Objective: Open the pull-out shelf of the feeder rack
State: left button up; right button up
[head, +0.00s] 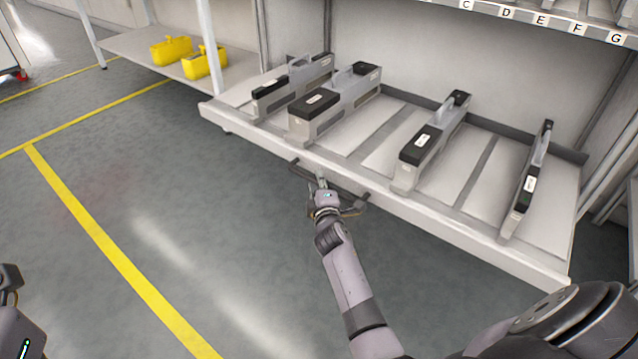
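The pull-out shelf (384,201) is a light grey tray with a pale front edge, and it stands out in front of the rack's back panel (420,60). Several grey feeders with dark ends sit on it, among them a wide one (335,102) and a narrow one (533,182). A dark bar handle (299,168) runs along the shelf's front. My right gripper (321,183) is at the middle of this handle and looks closed around it; the fingertips are small and partly hidden. My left gripper (9,284) is only partly in view at the left edge, away from the shelf.
A label rail (520,15) with letters crosses above the shelf at the upper right. A side table (135,45) with yellow bins (172,50) stands at the back left. The grey floor with yellow lines (110,240) is clear in front and to the left.

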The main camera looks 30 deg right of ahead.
jog(key=shift+o, duration=0.8)
jog(key=v, duration=1.2)
